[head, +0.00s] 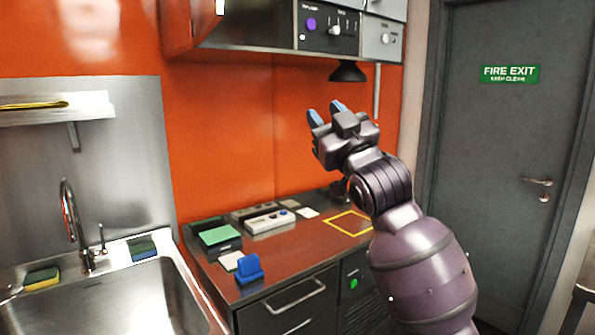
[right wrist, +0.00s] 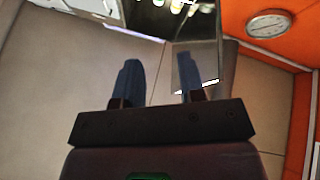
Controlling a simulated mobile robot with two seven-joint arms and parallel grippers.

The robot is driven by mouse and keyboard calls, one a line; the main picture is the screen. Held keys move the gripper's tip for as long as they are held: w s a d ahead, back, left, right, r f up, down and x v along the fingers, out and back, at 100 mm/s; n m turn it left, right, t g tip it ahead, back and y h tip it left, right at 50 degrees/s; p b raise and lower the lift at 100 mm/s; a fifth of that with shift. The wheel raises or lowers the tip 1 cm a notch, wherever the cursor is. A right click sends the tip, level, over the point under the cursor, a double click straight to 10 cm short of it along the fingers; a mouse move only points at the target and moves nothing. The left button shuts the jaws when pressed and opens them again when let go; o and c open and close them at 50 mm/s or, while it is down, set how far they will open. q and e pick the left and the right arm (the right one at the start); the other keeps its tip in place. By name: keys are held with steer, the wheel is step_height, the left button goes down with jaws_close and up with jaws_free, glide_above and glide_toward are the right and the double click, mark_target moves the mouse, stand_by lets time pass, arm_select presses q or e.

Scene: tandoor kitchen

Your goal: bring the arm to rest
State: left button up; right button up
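My right arm rises from the lower right of the head view, and its gripper (head: 326,112) is held up in the air, above the counter and in front of the orange wall. Its two blue-tipped fingers point up and to the left. In the right wrist view the gripper (right wrist: 159,78) shows its two blue fingers wide apart. I see nothing held between them. My left arm and left gripper are not in the head view.
A steel sink (head: 130,300) with a tap (head: 72,215) is at left. The counter (head: 300,255) bears a green-topped box (head: 218,236), a blue item (head: 249,269) and a yellow square outline (head: 348,223). A control panel (head: 330,28) overhangs it. A grey door (head: 500,150) stands right. A clock (right wrist: 268,24) shows.

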steer(key=s+d+f+m+g+h, duration=0.1)
steer(key=s+d+f+m+h, duration=0.3)
steer(key=f, duration=0.8)
steer(key=d+f+g+h, duration=0.1)
steer(key=d+f, duration=0.4)
steer(key=f, duration=0.8)
steer(key=s+d+f+m+g+h, duration=0.1)
steer(key=s+d+f+m+h, duration=0.3)
steer(key=f, duration=0.8)
steer(key=s+d+f+g+h, duration=0.1)
steer(key=s+d+f+g, duration=0.2)
steer(key=s+f, duration=0.9)
steer(key=s+d+f+g+h, duration=0.1)
steer(key=s+d+f+g, duration=0.2)
steer(key=s+f, duration=0.9)
steer(key=d+f, duration=0.2)
steer(key=d, duration=0.1)
steer(key=shift+d+m+g, duration=0.3)
steer(key=shift+d, duration=0.05)
